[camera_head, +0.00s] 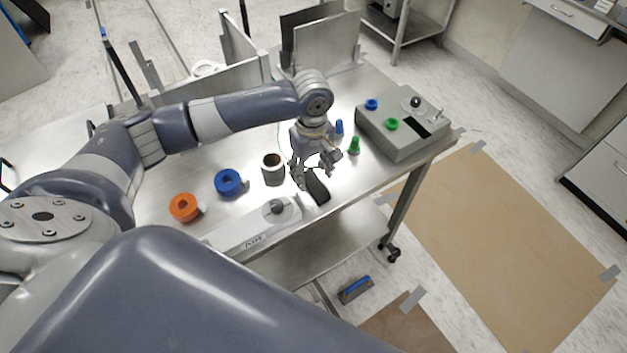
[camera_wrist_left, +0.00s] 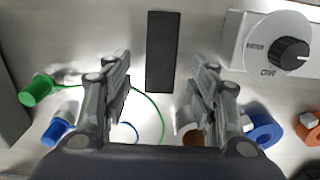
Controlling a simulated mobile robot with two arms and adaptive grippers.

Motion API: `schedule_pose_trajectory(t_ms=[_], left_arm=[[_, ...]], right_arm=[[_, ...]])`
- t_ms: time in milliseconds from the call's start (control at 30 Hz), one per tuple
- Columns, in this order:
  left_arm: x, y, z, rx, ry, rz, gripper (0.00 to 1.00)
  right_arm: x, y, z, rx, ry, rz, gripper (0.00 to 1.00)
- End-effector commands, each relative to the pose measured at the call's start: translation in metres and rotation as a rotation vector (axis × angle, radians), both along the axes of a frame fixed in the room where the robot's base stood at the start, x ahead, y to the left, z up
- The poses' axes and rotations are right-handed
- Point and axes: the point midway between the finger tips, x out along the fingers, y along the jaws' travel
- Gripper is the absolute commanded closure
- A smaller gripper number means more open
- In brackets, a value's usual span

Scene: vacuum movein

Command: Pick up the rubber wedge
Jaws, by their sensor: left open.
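The rubber wedge (camera_head: 317,188) is a dark, flat, elongated block lying on the metal table near its front edge. In the left wrist view the wedge (camera_wrist_left: 162,52) is a black rectangle, beyond and between the two fingers. My left gripper (camera_head: 314,172) is above the table just behind the wedge, pointing down. In the left wrist view my left gripper (camera_wrist_left: 160,85) has its fingers spread apart with nothing between their tips. My right gripper is not seen.
On the metal table (camera_head: 237,208) stand a grey control box (camera_head: 403,128), green (camera_head: 354,146) and blue (camera_head: 339,128) pieces, a dark-topped cup (camera_head: 272,169), blue (camera_head: 228,182) and orange (camera_head: 184,207) rings, and a white device with a black knob (camera_head: 262,226).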

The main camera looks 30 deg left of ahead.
Motion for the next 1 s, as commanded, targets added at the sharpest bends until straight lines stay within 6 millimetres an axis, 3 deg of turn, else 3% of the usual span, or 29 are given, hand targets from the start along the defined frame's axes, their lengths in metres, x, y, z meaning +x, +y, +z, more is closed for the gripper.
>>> schedule_pose_trajectory(t_ms=[100,200,433,667,1000], left_arm=[[-0.001,0.0,-0.015,0.001,0.002,0.001,0.47],[-0.001,0.0,-0.023,0.001,0.0,0.0,0.47],[0.0,0.0,-0.025,0.0,-0.001,0.0,0.47],[0.0,0.0,-0.024,0.0,-0.001,-0.001,0.95],[0.0,0.0,-0.021,0.0,-0.002,-0.001,0.95]], right_arm=[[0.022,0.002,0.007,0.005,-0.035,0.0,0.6],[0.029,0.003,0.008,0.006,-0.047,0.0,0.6],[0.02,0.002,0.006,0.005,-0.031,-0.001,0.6],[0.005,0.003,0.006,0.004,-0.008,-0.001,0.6],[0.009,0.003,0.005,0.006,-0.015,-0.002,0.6]])
